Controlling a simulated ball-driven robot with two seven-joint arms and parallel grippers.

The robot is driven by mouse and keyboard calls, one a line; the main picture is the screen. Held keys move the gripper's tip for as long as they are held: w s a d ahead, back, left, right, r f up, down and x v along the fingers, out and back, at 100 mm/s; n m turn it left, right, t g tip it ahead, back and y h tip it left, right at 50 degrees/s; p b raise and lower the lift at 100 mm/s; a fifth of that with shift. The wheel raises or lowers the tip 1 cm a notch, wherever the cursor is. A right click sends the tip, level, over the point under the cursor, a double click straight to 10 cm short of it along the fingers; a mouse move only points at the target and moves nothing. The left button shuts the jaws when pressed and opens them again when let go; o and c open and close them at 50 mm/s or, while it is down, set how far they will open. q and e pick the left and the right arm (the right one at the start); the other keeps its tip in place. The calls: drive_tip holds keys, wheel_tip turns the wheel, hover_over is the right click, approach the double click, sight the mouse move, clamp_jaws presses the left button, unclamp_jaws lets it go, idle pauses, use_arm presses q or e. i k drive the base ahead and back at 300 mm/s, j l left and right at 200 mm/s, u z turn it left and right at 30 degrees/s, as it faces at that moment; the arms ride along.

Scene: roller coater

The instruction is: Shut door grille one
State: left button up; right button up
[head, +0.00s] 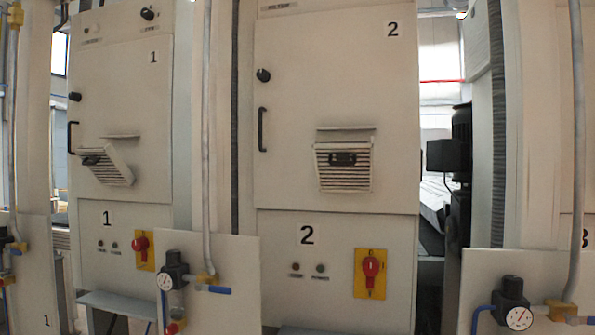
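Door grille one (113,174) is a beige slatted panel with a black latch (93,159) on the door of the cabinet marked 1 (120,110), at the left of the head view. It stands open: its top edge leans out from the door, and its lower edge stays close to it. A narrow ledge (122,135) on the door lies above it. Neither of my grippers is in view.
Cabinet 2 (336,60) has a similar grille (343,172) that also seems tilted out at its top. Low panels with a pipe, gauge and valves stand in front at the middle (230,255) and right (530,262). A red switch (140,244) sits below grille one.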

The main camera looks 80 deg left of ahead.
sight(106, 165)
drive_tip(key=u, duration=3.85)
